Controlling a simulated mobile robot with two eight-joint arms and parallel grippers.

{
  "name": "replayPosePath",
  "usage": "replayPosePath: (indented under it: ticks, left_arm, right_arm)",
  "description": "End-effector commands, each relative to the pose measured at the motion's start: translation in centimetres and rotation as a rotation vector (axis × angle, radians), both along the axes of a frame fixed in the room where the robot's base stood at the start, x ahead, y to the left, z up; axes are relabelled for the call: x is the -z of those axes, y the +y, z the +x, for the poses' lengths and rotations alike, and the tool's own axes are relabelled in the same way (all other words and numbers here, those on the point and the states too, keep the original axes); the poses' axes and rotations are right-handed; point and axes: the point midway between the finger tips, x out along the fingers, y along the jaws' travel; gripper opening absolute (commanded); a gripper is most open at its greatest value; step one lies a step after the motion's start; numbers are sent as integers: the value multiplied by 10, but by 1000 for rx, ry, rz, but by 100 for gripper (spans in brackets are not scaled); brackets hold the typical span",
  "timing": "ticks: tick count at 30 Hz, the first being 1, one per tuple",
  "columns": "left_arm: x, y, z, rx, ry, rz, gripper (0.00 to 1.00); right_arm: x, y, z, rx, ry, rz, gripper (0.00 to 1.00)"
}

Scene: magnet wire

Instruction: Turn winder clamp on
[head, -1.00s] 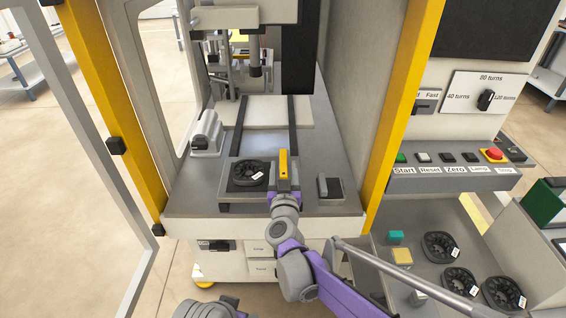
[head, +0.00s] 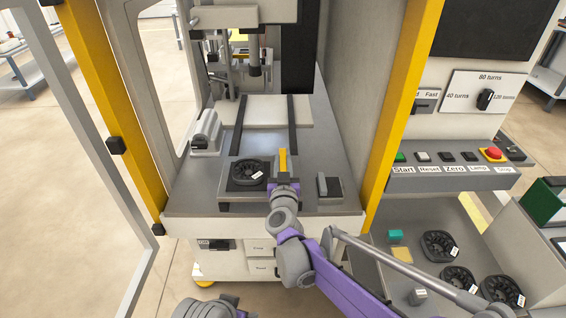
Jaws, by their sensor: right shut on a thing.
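The winder clamp lever (head: 283,160) is yellow and stands at the front of the winder's deck, beside a black coil former (head: 249,172) on a dark plate. My right gripper (head: 284,180) is at the near end of the lever and is shut on it. The gripper and wrist hide the lever's lower part. Of my left arm only a grey joint shows at the bottom edge; its gripper is not in view.
A yellow frame post (head: 402,100) stands to the right, near the control panel (head: 450,180). Several black formers lie in the tray (head: 432,268) at lower right. The open door frame (head: 85,130) is at left.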

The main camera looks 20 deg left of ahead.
Motion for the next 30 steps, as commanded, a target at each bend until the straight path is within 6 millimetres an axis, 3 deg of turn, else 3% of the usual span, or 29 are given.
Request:
replayPosePath:
  ticks: [11, 18, 30]
  left_arm:
    - [10, 0, -1, 0, 3, 0, 79]
    - [22, 0, -2, 0, 7, 0, 79]
    - [24, 0, -2, 0, 8, 0, 79]
  right_arm:
    - [2, 2, -1, 70, 2, 2, 0]
    - [2, 2, -1, 227, 2, 0, 0]
    - [1, 1, 0, 463, 2, -1, 0]
